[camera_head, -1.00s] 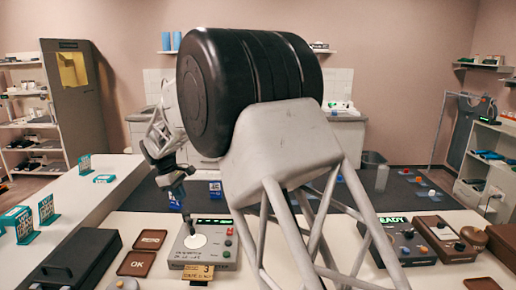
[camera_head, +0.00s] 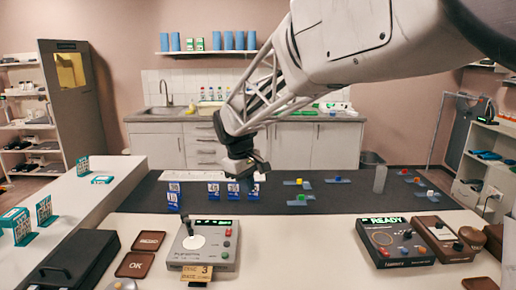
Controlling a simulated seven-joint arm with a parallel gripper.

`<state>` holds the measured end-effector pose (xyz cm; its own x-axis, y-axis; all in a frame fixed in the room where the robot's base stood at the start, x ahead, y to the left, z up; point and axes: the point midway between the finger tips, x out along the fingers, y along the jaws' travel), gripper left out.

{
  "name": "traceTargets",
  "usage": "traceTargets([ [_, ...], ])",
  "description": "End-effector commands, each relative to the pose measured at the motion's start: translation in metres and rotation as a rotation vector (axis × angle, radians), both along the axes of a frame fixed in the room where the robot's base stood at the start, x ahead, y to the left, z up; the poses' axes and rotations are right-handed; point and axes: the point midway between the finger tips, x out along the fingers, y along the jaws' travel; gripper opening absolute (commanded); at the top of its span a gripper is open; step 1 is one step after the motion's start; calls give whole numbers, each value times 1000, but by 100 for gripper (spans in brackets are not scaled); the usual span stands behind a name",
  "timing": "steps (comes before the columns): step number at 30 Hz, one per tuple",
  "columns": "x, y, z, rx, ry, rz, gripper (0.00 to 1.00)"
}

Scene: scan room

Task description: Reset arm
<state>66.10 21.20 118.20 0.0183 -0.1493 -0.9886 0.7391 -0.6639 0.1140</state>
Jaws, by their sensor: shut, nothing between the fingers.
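My gripper (camera_head: 250,181) is shut and empty. It hangs pointing down above the dark mat, near several blue-and-white cards. My arm reaches in from the upper right, across the top of the view. The fingertips are small and dark against the mat, so their exact height is hard to judge.
A grey control box (camera_head: 203,244) with a joystick stands on the white counter below the gripper. A READY box (camera_head: 396,240) is at the right. OK tray (camera_head: 136,264) and a black case (camera_head: 69,262) lie left. The counter's middle is clear.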

Motion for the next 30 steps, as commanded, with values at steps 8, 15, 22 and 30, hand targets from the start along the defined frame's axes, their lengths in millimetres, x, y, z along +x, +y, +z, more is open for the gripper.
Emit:
traceTargets([
  [8,-56,-58,14,43,-46,-144,0],
  [15,-105,-100,18,78,-87,-267,0],
  [22,-155,-135,16,110,-124,-384,0],
  [30,-216,-169,6,149,-169,-522,0],
])
